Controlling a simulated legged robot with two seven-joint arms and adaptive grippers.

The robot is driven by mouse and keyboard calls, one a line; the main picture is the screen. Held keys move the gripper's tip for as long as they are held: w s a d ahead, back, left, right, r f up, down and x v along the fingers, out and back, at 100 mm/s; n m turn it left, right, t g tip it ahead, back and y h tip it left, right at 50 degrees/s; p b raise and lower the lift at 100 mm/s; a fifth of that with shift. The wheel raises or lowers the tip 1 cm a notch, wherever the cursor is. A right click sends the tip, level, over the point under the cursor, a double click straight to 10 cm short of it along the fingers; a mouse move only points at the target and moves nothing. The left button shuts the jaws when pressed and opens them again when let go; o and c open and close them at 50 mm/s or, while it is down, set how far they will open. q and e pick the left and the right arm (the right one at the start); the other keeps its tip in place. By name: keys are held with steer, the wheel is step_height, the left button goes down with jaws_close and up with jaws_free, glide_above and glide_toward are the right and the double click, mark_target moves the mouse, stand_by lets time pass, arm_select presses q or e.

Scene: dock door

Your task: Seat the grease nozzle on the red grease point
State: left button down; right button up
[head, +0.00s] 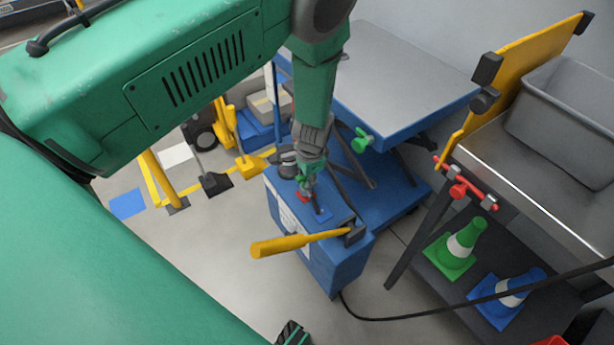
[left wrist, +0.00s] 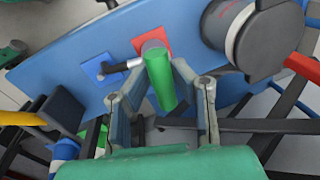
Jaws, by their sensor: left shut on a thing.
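The green grease nozzle (left wrist: 163,82) is between the fingers of my left gripper (left wrist: 158,78), which is shut on it. Its far end overlaps a grey round piece on the red square of the grease point (left wrist: 138,44) in the left wrist view. I cannot tell whether the nozzle is seated or just in front. In the head view my left gripper (head: 308,182) is low over the blue cabinet top, and the red patch (head: 302,197) shows only partly beside it.
A blue square (left wrist: 101,67) with a black and silver fitting is beside the red one. A grey drum-like part (left wrist: 245,35) is at the right in the wrist view. A yellow handle (head: 280,245) juts from the blue cabinet (head: 345,265). A lift table (head: 395,75) stands behind.

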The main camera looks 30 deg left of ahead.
stand_by(0.4)
arm_select(q)
steer(key=shift+f, duration=0.5)
stand_by(0.3)
steer(key=c, duration=1.6)
jaws_free()
steer(key=shift+r, duration=0.1)
steer(key=r+p, duration=0.3)
steer(key=d+r+p, duration=0.1)
steer(key=r+p, duration=0.2)
steer(key=r, duration=0.1)
steer(key=s+r+p, duration=0.1)
steer(key=r+p, duration=0.2)
steer(key=shift+d+r, duration=0.25)
steer(key=shift+r, duration=0.1)
